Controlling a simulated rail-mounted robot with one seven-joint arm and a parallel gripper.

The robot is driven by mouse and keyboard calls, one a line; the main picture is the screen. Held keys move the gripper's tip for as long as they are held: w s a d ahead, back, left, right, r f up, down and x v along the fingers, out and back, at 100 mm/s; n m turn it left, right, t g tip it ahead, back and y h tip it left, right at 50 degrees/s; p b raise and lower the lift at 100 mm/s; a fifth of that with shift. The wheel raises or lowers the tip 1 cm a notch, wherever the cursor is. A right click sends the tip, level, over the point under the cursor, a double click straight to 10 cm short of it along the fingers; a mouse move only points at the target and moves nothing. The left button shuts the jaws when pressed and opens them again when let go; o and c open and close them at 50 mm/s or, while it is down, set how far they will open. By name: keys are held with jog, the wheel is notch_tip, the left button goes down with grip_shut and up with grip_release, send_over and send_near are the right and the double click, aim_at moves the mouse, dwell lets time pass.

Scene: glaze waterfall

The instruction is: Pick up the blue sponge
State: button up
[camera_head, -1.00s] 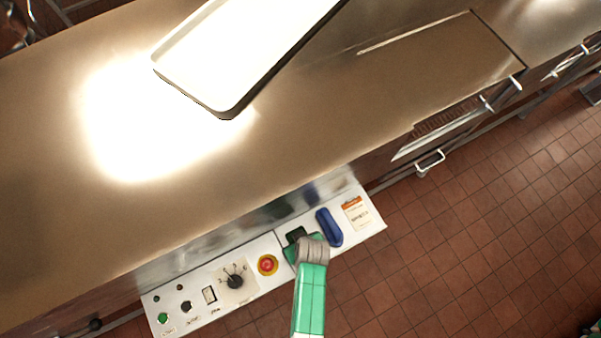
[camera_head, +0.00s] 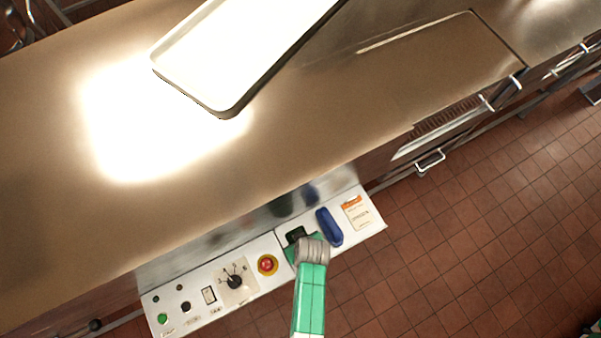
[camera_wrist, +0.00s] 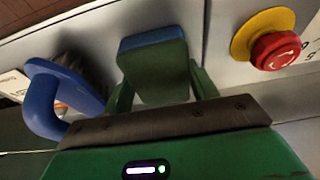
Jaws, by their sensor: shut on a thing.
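The blue sponge (camera_wrist: 152,68) is a block with a blue edge and a broad dark green face in the wrist view. It sits between the two green fingers of my gripper (camera_wrist: 160,85), which is shut on it. In the head view my gripper (camera_head: 297,241) is over the white control panel, between the red button and a blue handled item. There the sponge shows only as a small dark patch, partly hidden by my wrist. I cannot tell whether it touches the panel.
A blue handled item, perhaps a brush (camera_head: 329,227), lies right of my gripper; its loop handle also shows in the wrist view (camera_wrist: 50,105). A red button (camera_head: 267,265) and a dial (camera_head: 235,281) are to the left. An orange-and-white card (camera_head: 356,212) lies farther right.

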jog(key=shift+r, duration=0.6)
jog(key=v, duration=0.3)
jog(key=shift+s+p, duration=0.15)
jog(key=shift+p, duration=0.2)
jog(key=s+d+r, duration=0.1)
jog(key=s+d, duration=0.2)
jog(key=s, duration=1.1)
jog(key=shift+s+d+r, duration=0.25)
jog(key=shift+o, duration=0.7)
jog(key=shift+c, duration=0.4)
